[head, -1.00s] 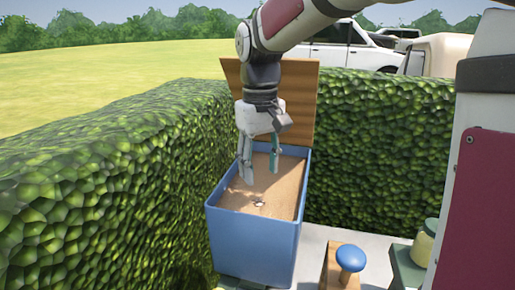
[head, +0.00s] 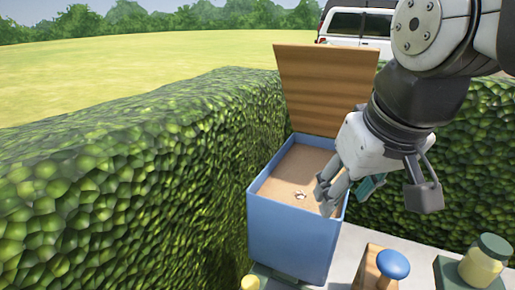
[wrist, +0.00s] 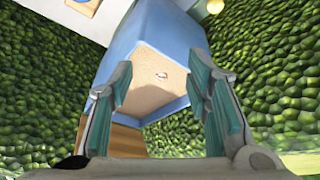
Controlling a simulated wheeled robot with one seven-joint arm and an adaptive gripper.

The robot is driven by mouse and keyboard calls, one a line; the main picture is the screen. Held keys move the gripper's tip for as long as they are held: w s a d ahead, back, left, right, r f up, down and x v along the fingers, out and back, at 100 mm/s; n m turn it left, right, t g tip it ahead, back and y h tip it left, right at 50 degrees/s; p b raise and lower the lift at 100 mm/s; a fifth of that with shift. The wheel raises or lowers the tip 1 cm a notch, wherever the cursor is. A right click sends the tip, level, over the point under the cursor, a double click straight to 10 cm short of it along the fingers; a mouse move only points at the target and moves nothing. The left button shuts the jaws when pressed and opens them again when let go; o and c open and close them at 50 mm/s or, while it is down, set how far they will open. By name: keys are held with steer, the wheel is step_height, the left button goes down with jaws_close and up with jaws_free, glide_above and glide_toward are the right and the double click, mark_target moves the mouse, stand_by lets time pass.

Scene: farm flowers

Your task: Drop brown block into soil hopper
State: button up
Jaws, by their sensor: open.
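The soil hopper is a blue open box (head: 290,236) filled with flat tan soil (head: 310,168), with its wooden lid (head: 325,85) raised behind. A small pale spot with a dark centre (head: 300,195) shows on the soil; it also appears in the wrist view (wrist: 162,75). I cannot pick out a separate brown block on the soil. My gripper (head: 345,192) is over the hopper's right rim, tilted down toward the left. In the wrist view, its teal-padded fingers (wrist: 156,93) are spread apart with nothing between them, facing the hopper.
Thick green hedges (head: 130,190) stand left of and behind the hopper. A white vehicle (head: 356,25) stands beyond.

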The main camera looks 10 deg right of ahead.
steer(key=shift+t, duration=0.6)
steer(key=s+f, duration=0.2)
steer(key=s, duration=0.1)
steer(key=shift+s+f, duration=0.1)
steer(key=shift+f, duration=0.1)
stand_by(0.9)
